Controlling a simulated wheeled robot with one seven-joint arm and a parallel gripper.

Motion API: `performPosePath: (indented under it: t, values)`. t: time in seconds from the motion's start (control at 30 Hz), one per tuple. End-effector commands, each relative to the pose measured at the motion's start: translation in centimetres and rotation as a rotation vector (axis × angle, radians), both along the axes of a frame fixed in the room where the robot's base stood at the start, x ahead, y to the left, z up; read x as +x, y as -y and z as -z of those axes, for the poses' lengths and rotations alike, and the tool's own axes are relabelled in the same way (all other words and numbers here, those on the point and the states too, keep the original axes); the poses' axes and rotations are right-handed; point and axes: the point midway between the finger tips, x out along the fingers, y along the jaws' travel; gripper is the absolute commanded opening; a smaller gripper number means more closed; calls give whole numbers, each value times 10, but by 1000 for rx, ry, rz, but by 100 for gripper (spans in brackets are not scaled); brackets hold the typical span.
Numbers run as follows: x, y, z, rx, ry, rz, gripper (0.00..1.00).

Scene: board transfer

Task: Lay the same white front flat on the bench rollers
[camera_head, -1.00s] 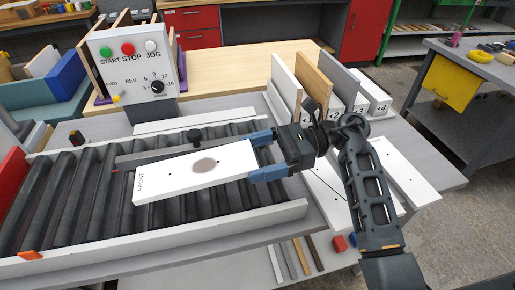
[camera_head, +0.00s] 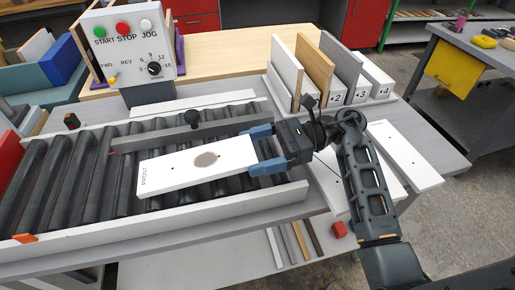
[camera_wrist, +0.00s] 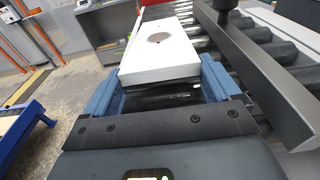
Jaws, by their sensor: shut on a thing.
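The white front (camera_head: 175,172) is a flat white board with a grey-brown oval patch, small dark holes and lettering at its left end. It lies about level over the dark bench rollers (camera_head: 60,165); I cannot tell whether it touches them. My gripper (camera_head: 257,151), with blue fingers, is shut on the board's right end. In the wrist view the board (camera_wrist: 150,62) extends away from between the blue fingers (camera_wrist: 163,88). The board hides the rollers under it.
A grey fence bar (camera_head: 170,135) with a black knob (camera_head: 193,117) crosses the rollers just behind the board. A white side rail (camera_head: 180,220) runs along the near edge. A control box (camera_head: 128,45) stands behind. Upright panels (camera_head: 315,70) stand in a numbered rack at the right.

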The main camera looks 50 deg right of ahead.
Motion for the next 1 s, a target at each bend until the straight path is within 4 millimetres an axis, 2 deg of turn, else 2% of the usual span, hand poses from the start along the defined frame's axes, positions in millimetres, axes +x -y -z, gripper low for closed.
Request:
performPosePath:
  t: [0.97, 1.0]
  values:
    - [0, 0, 7, 0, 1, 0, 46]
    - [0, 0, 7, 0, 1, 0, 93]
